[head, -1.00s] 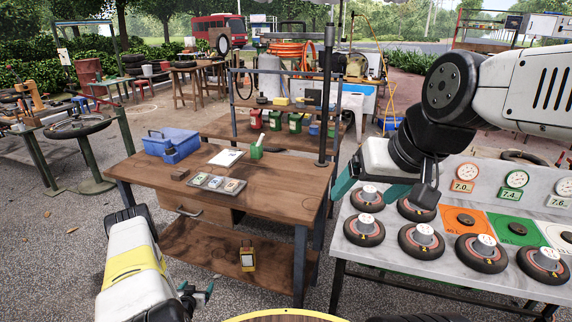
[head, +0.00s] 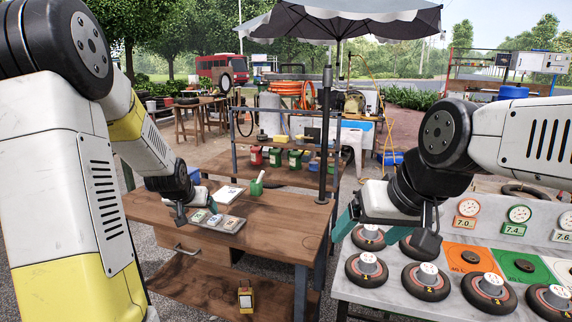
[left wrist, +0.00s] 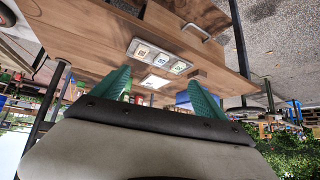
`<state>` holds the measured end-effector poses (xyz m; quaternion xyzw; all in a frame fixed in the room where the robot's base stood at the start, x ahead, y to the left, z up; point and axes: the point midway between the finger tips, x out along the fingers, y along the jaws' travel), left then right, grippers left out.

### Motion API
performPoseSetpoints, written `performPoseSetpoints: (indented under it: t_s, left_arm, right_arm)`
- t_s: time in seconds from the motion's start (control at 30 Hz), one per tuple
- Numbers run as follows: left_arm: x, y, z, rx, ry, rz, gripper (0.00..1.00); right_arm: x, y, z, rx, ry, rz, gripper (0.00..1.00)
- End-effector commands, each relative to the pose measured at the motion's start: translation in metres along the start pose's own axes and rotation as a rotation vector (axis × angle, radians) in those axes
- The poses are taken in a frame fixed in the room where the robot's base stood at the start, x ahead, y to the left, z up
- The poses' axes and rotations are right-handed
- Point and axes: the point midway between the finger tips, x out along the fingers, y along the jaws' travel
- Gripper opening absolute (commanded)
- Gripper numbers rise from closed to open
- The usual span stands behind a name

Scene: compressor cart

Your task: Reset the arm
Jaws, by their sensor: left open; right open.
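My left arm rises at the left of the head view, bent, with its forearm reaching down over the wooden workbench (head: 280,232). My left gripper (head: 178,212) is open and empty beside a grey tray (head: 230,228) of small labelled squares. In the left wrist view, its two green fingers (left wrist: 160,95) stand wide apart, with the tray (left wrist: 158,58) beyond them. My right arm comes in from the right. My right gripper (head: 385,230) is open and appears empty, in front of the left part of the marble-topped table (head: 352,290); part of it is hidden behind its wrist.
A white card (head: 229,194) and a green holder (head: 257,185) stand on the bench near the tray. A dark post (head: 326,130) rises from the bench's right side. Several small wheels (head: 427,280) and gauges (head: 519,214) crowd the marble table. A yellow device (head: 245,297) sits on the lower shelf.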

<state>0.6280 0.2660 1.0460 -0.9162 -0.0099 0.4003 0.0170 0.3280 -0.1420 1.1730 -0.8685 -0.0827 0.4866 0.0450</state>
Motion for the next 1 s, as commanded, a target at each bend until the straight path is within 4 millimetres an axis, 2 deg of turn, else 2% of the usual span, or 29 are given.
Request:
performPoseSetpoints:
  t_s: [0.03, 0.17, 0.27, 0.4, 0.5, 0.6, 0.73, 1.0]
  left_arm:
    - [-0.031, 0.011, -0.005, -0.004, -0.002, 0.011, 0.84]
    - [-0.097, 0.037, 0.003, -0.020, -0.038, 0.046, 0.84]
    - [-0.146, 0.057, 0.017, -0.030, -0.066, 0.077, 0.84]
    - [-0.209, 0.082, 0.049, -0.038, -0.106, 0.126, 0.84]
    - [-0.246, 0.097, 0.076, -0.040, -0.136, 0.161, 0.84]
    - [-0.274, 0.107, 0.101, -0.038, -0.161, 0.189, 0.84]
    - [-0.294, 0.115, 0.122, -0.037, -0.185, 0.214, 0.84]
    - [-0.294, 0.115, 0.122, -0.037, -0.185, 0.214, 0.84]
  right_arm:
    - [0.000, 0.000, 0.000, 0.000, 0.000, 0.000, 0.83]
    - [0.000, 0.000, 0.000, 0.000, 0.000, 0.000, 0.83]
    - [0.000, 0.000, 0.000, 0.000, 0.000, 0.000, 0.83]
    - [0.000, 0.000, 0.000, 0.000, 0.000, 0.000, 0.83]
    - [0.000, 0.000, 0.000, 0.000, 0.000, 0.000, 0.83]
    - [0.000, 0.000, 0.000, 0.000, 0.000, 0.000, 0.83]
    - [0.000, 0.000, 0.000, 0.000, 0.000, 0.000, 0.83]
    - [0.000, 0.000, 0.000, 0.000, 0.000, 0.000, 0.83]
